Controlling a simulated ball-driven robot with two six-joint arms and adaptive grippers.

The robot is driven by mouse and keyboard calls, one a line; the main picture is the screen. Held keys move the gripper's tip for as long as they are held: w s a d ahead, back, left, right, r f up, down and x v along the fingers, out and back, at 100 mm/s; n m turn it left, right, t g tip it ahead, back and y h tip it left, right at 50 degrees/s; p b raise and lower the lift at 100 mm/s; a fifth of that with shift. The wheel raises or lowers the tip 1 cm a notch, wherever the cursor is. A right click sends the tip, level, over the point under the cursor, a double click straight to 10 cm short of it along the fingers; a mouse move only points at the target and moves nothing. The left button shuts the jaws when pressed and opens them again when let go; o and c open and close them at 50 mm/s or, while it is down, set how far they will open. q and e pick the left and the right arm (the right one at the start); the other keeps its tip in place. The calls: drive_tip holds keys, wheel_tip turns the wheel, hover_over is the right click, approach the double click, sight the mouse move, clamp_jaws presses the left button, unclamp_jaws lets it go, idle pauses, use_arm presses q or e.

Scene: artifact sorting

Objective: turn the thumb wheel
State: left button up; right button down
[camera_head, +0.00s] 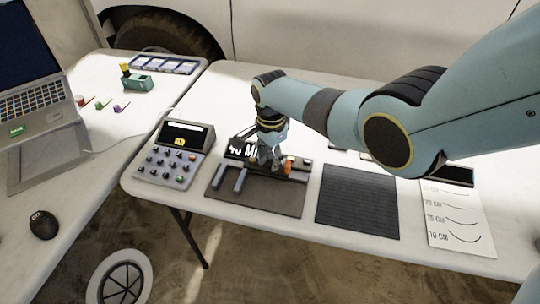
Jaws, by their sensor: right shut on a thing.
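A dark board (262,196) on the front table carries a grey caliper-like device with two upright jaws (231,178) at its left. My right gripper (268,165) is over the back part of the board, pointing down at this device. Its fingers are shut on a small part there, which looks to be the thumb wheel; the fingers hide the wheel itself. A small orange piece (288,165) shows just right of the fingers. My left gripper is out of view.
A keypad instrument (175,156) stands left of the board. A ribbed dark mat (357,203) and a printed sheet (455,222) lie to the right. A laptop (38,100), mouse (43,225) and small coloured items are on the left table. My right arm spans the back right.

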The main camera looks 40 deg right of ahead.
drive_tip(key=shift+s+d+f, duration=0.2)
drive_tip(key=shift+s+d, duration=0.15)
drive_tip(key=shift+d, duration=0.05)
drive_tip(key=c, duration=1.4)
unclamp_jaws()
drive_tip(key=shift+s, duration=0.1)
drive_tip(key=shift+r, duration=0.1)
drive_tip(key=shift+w+r, duration=0.2)
drive_tip(key=shift+r, duration=0.25)
wheel_tip(320, 180, up, 11)
drive_tip(key=shift+a+r, duration=0.1)
drive_tip(key=shift+r, duration=0.05)
